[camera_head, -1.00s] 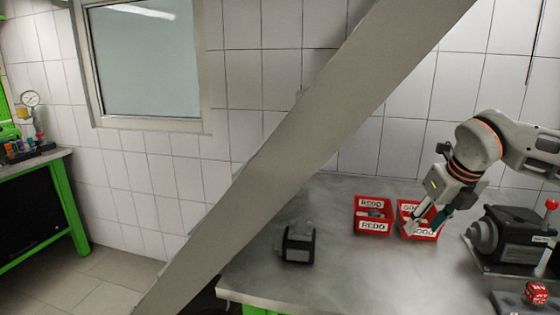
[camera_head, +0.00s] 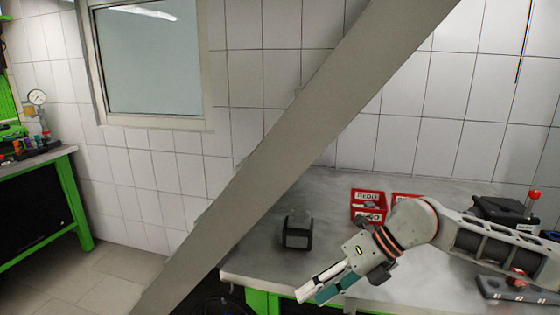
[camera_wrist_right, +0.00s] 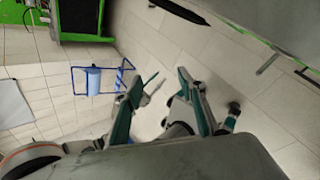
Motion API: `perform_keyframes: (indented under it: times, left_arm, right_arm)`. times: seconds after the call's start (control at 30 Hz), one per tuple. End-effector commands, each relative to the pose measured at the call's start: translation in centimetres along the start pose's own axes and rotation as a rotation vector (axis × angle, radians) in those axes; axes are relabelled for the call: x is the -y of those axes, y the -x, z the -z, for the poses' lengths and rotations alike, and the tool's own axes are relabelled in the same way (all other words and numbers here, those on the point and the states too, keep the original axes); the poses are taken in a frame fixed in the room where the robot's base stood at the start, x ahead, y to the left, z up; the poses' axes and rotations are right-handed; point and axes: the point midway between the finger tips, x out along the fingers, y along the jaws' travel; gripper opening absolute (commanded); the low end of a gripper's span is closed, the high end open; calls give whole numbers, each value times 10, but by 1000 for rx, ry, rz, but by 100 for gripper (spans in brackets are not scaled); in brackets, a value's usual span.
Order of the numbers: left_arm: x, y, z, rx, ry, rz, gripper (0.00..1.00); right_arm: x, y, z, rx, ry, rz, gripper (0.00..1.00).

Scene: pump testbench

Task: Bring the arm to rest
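My right arm comes in from the right in the head view and reaches across the front of the grey workbench (camera_head: 255,262). Its gripper (camera_head: 311,295) points down and left at the bench's front edge. In the right wrist view the two fingers of this gripper (camera_wrist_right: 168,76) stand apart with only floor between them, so it is open and empty. My left gripper is in neither view.
A red REDO bin (camera_head: 368,216) stands on the bench; a second red bin (camera_head: 405,197) is partly hidden behind my arm. A small black device (camera_head: 297,231) stands left of them. A dark machine (camera_head: 500,209) is at the right. A blue stand (camera_wrist_right: 95,80) is on the floor.

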Motion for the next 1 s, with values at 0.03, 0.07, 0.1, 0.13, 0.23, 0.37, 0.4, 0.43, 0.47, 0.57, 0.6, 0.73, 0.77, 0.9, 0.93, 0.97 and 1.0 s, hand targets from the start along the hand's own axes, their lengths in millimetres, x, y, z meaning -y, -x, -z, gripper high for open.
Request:
perform_keyframes:
  times: [0.03, 0.07, 0.1, 0.13, 0.23, 0.37, 0.4, 0.43, 0.47, 0.57, 0.6, 0.73, 0.77, 0.9, 0.93, 0.97, 1.0]
  left_arm:
    - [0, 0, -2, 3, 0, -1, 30]
    - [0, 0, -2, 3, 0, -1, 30]
    - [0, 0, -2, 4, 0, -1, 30]
    - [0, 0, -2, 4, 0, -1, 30]
    - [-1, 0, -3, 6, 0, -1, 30]
    - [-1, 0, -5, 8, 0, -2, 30]
    - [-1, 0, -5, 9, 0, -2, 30]
    - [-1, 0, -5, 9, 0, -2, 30]
    - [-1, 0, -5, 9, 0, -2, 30]
    - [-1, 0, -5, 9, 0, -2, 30]
    - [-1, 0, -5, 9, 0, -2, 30]
    - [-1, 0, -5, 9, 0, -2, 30]
    - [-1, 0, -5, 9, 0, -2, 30]
    - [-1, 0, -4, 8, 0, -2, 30]
    - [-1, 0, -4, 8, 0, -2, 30]
    - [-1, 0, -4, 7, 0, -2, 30]
    - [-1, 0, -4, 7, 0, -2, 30]
  right_arm:
    - [-20, -21, 10, -5, -21, -97, 40]
    - [-32, -30, 13, -1, -34, -152, 40]
    - [-47, -40, 17, 6, -55, -225, 40]
    - [-59, -46, 19, 13, -72, -280, 40]
    - [-92, -61, 23, 46, -147, -453, 40]
    - [-125, -69, 22, 107, -280, -663, 40]
    - [-131, -69, 21, 130, -329, -722, 40]
    - [-135, -68, 19, 149, -366, -766, 40]
    - [-138, -68, 17, 169, -406, -806, 40]
    - [-138, -64, 9, 242, -551, -933, 40]
    - [-135, -62, 6, 274, -615, -977, 40]
    - [-109, -59, -2, 386, -841, -1097, 40]
    - [-101, -59, -2, 412, -898, -1118, 40]
    - [-47, -62, 3, 544, -1173, -1188, 40]
    - [-33, -64, 7, 573, -1235, -1195, 40]
    - [-19, -66, 12, 601, -1298, -1200, 40]
    - [1, -70, 20, 640, -1383, -1203, 40]
